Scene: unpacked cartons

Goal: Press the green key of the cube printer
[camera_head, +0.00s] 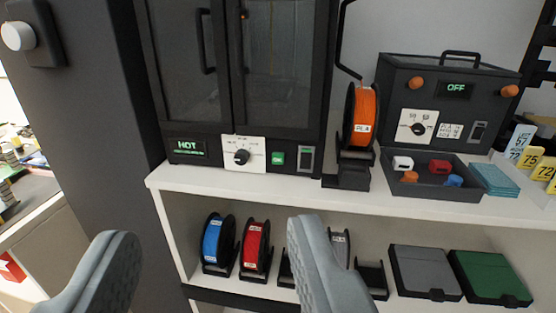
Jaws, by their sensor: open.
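The cube printer (240,75) is a tall dark cabinet with glass doors, standing on the white shelf top. Its front panel has a lit display (187,147) reading "HOT", a white dial plate with a black knob (241,156), a small green key (277,158) and a grey slotted switch (305,158) to the right. My gripper (218,270) is open and empty. Its two grey fingers show at the bottom of the view, apart from the printer and lower in the picture than the green key. The key is in plain sight.
An orange spool (361,115) on a stand is right of the printer. A dark box (440,100) reading "OFF" and a tray of small cubes (396,184) are farther right. Below are blue (212,240) and red (256,245) spools. A dark column (85,110) stands at left.

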